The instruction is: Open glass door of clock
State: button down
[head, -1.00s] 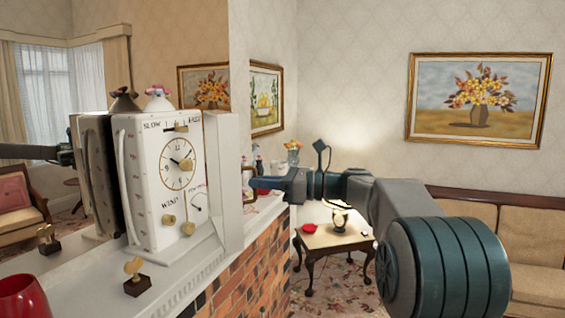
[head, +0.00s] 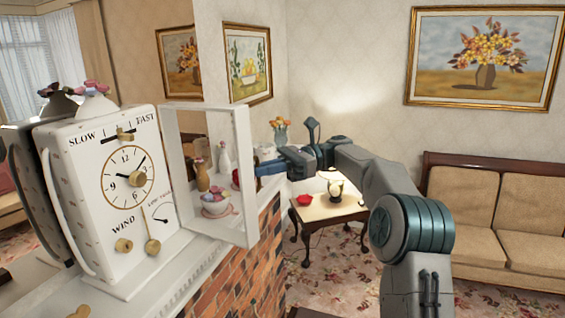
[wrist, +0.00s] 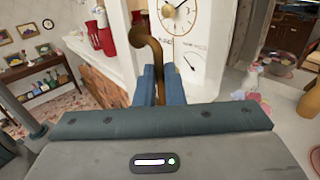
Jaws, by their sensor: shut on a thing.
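The white clock (head: 118,190) stands upright on the mantel at the left of the head view. Its dial, knobs and levers are uncovered. Its white-framed glass door (head: 241,175) stands swung out at the right of the clock, at a wide angle to the face. My gripper (head: 268,169) is at the door's outer edge. In the wrist view, my blue fingers (wrist: 160,88) are shut on a curved bronze handle (wrist: 149,47). The clock dial (wrist: 184,14) shows behind them. The fingertips' exact contact is partly hidden.
The white mantel (head: 165,262) tops a brick fireplace (head: 238,275). Vases and a flowered pot (head: 214,204) show through the door. A small table (head: 325,212) and a sofa (head: 490,210) stand beyond my arm. Open carpeted floor lies between.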

jog(key=shift+w+a, duration=0.15)
jog(key=shift+w, duration=0.2)
jog(key=shift+s+a+n+g, duration=0.1)
jog(key=shift+n+g, duration=0.2)
jog(key=shift+g, duration=0.1)
